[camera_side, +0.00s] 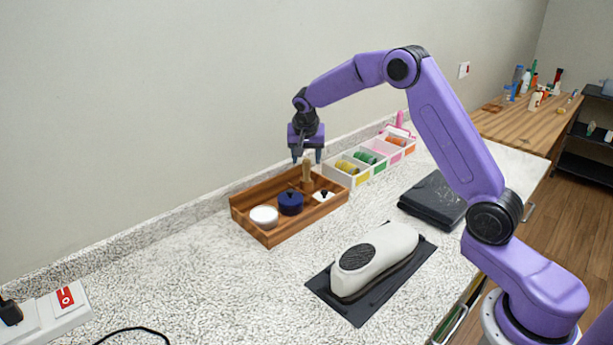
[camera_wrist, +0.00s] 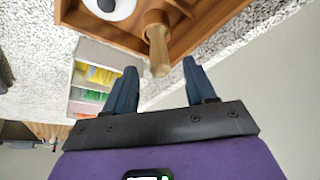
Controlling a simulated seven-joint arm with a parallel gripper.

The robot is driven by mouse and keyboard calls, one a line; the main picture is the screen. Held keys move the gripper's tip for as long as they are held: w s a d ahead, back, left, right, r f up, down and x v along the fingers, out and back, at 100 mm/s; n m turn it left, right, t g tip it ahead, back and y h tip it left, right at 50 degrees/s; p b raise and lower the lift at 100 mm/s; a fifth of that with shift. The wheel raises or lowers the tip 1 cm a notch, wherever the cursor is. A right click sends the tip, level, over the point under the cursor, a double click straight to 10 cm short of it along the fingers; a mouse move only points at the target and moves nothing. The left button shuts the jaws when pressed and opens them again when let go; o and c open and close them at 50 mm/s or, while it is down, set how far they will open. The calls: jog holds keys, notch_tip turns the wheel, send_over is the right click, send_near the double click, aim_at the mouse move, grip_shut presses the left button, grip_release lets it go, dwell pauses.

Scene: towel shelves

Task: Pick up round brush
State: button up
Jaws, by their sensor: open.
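An upright wooden handle (camera_side: 307,174), likely the round brush, stands at the back of a wooden tray (camera_side: 281,237) on the counter. Its lower end is hard to make out. My gripper (camera_side: 306,160) is open, pointing down just above the handle, with nothing held. In the wrist view the handle (camera_wrist: 157,47) shows between and just beyond the two open fingertips (camera_wrist: 160,68), not gripped. The tray also holds a white round item (camera_side: 264,216), a dark blue round item (camera_side: 291,203) and a white piece with a black knob (camera_side: 324,195).
White bins with colored rolls (camera_side: 364,159) stand right behind the tray. A grey-white iron-shaped device (camera_side: 374,258) lies on a dark mat in front. A folded black cloth (camera_side: 433,199) is to the right. A power strip (camera_side: 48,312) is at front left. The wall runs close behind.

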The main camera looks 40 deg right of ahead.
jog(key=shift+x, duration=0.8)
grip_shut()
